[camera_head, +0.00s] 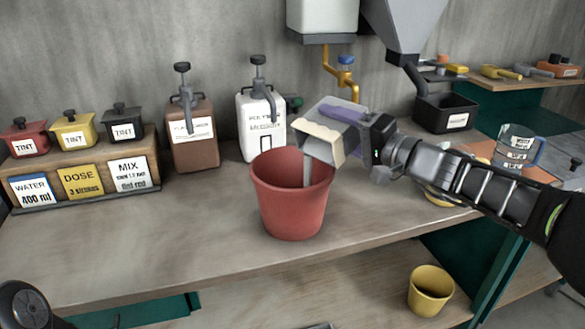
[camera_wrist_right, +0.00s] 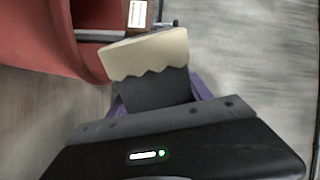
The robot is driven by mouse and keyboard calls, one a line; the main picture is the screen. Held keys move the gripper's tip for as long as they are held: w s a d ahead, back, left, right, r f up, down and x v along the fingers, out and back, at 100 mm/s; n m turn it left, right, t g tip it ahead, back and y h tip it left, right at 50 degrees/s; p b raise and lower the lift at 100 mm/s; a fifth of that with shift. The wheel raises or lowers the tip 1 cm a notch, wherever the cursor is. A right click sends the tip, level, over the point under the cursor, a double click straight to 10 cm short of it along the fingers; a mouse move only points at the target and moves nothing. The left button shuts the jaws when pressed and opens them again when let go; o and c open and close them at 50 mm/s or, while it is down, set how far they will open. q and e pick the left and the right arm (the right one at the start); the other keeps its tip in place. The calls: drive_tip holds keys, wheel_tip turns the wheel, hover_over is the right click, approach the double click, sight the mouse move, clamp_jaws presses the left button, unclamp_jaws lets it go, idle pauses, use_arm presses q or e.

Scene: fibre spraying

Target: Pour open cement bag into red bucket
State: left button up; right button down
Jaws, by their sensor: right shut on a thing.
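The red bucket (camera_head: 290,205) stands upright on the workbench, and its wall fills the left of the right wrist view (camera_wrist_right: 35,45). My right gripper (camera_head: 372,142) is shut on the open cement bag (camera_head: 318,130), just above and right of the bucket. The bag is tipped, with its torn cream edge facing the bucket; this edge also shows in the right wrist view (camera_wrist_right: 148,54). A grey stream (camera_head: 308,172) runs from the bag's mouth down into the bucket. The bucket's contents are hidden. My left gripper is out of view.
Brown (camera_head: 191,135) and white (camera_head: 262,125) pump containers stand behind the bucket. Tint containers (camera_head: 73,130) sit on a rack at left. A measuring jug (camera_head: 515,147) and black bin (camera_head: 444,114) are at right. A yellow bucket (camera_head: 430,290) sits below. The bench front is clear.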

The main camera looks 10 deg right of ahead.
drive_tip(key=shift+s+a+r+n+b, duration=0.35)
drive_tip(key=shift+n+b, duration=0.5)
drive_tip(key=shift+b, duration=0.75)
drive_tip(key=shift+s+a+r+n+b, duration=0.15)
drive_tip(key=shift+a+r+n+b, duration=0.2)
drive_tip(key=shift+n+b, duration=0.9)
drive_tip(key=shift+r+m, duration=0.15)
drive_tip(key=shift+m, duration=0.25)
drive_tip(key=m+p, duration=0.1)
drive_tip(key=p, duration=0.1)
drive_tip(key=w+d+m+p, duration=0.1)
drive_tip(key=p, duration=0.2)
drive_tip(key=shift+m+p, duration=0.3)
drive_tip(key=shift+p, duration=0.05)
drive_tip(key=shift+d+f, duration=0.15)
drive_tip(key=shift+f, duration=0.4)
drive_tip(key=shift+f+b, duration=0.2)
drive_tip(key=shift+b, duration=0.25)
